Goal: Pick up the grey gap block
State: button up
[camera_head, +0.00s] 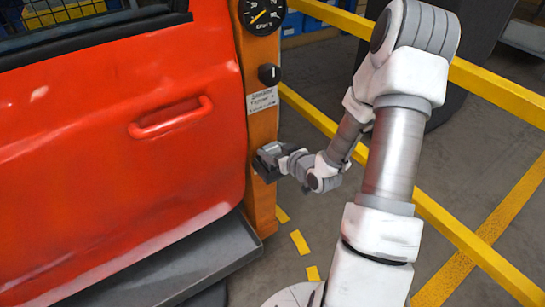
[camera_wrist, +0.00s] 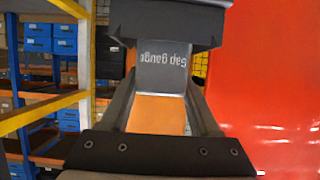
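In the wrist view a grey face lettered "Gap gauge" (camera_wrist: 162,72), upside down, shows in front of an orange post (camera_wrist: 157,115); whether it is the grey gap block itself or its holder I cannot tell. My gripper (camera_wrist: 162,90) has its dark fingers on the left and right of this grey face. I cannot see whether they touch it. A wide dark piece (camera_wrist: 165,22) lies across the top, over part of the grey face. In the head view my gripper (camera_head: 268,163) is at the orange post (camera_head: 262,205), and the block is not clear there.
The red door (camera_head: 110,110) stands directly left of the post, with a dark grey sill (camera_head: 190,265) below it. A dial (camera_head: 262,14), a black knob (camera_head: 269,74) and a label plate sit higher on the post. Yellow rails (camera_head: 500,90) run behind my arm.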

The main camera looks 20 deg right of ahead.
grip_shut()
jog(key=shift+r+p, duration=0.3)
jog(key=shift+r, duration=0.2)
jog(key=r+p, duration=0.2)
jog(key=r, duration=0.2)
jog(key=shift+s, duration=0.2)
jog(key=a+r+p+v, duration=0.1)
jog(key=a+p+v, duration=0.1)
jog(key=p+v, duration=1)
jog(key=r+p, duration=0.1)
jog(key=p, duration=0.1)
jog(key=shift+p, duration=0.3)
